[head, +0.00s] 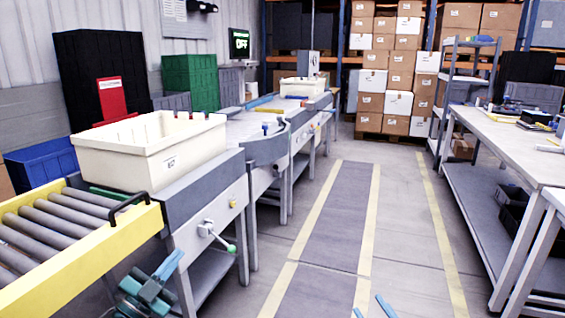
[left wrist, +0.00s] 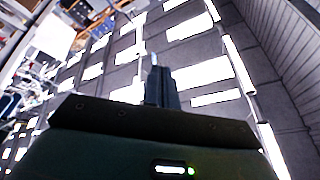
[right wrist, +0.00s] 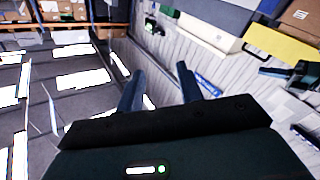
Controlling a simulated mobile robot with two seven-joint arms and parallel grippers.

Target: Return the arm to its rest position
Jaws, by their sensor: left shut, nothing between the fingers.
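My left gripper (head: 172,264) is low at the left of the head view, in front of the conveyor's side and clear of it. In the left wrist view its fingers (left wrist: 158,82) are together with nothing between them. Most of both arms is out of the head view.
A cream tote (head: 150,152) stands on the conveyor line at the left, beside a yellow-framed roller section (head: 75,250). A long workbench (head: 510,143) with tools runs along the right. Stacked boxes (head: 385,95) fill the back. The marked aisle (head: 330,215) between is clear.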

